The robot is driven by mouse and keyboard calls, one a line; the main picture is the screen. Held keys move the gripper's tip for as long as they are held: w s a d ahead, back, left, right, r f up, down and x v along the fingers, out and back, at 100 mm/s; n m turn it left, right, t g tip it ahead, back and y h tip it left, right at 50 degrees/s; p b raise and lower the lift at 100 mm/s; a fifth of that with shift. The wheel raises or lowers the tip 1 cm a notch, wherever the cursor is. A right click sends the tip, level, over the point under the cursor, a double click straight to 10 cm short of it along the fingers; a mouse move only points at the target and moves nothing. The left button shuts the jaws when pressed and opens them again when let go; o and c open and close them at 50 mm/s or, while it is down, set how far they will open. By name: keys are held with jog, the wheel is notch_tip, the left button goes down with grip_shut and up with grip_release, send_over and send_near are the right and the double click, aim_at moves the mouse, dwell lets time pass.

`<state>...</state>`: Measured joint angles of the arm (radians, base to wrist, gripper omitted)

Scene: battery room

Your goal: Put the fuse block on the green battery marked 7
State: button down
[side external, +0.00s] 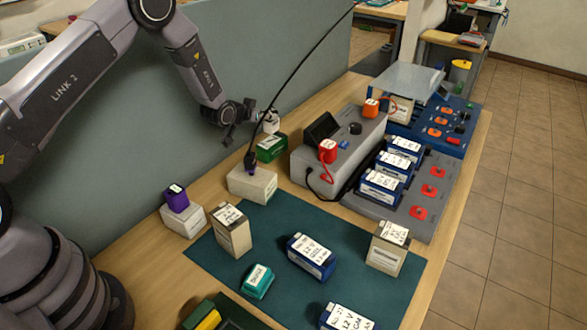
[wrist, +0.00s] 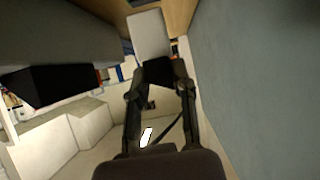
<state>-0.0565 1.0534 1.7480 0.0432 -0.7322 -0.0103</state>
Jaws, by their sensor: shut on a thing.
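My gripper (side external: 256,116) is shut on a small pale block, which I take to be the fuse block (side external: 271,122). In the wrist view, the pale block (wrist: 149,34) extends beyond the dark fingertips (wrist: 158,72). In the side view, the block shows just above a green battery (side external: 271,148) beside the grey wall panel. I cannot tell whether they touch. The green battery has a white label, but its number is too small to read. The battery is not clearly visible in the wrist view.
A pale box (side external: 252,184) stands in front of the green battery, with a black cable hanging over it. A grey charger (side external: 310,165) stands close to its right. A purple block (side external: 176,198) sits on a white box at left. Several batteries stand on the teal mat (side external: 215,262).

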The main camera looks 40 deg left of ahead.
aim_at(267, 125)
jog(key=shift+f, duration=1.5)
jog(key=shift+f, duration=0.1)
jog(key=c, duration=0.9)
grip_release()
jog(key=shift+f, duration=0.1)
jog(key=shift+c, duration=0.2)
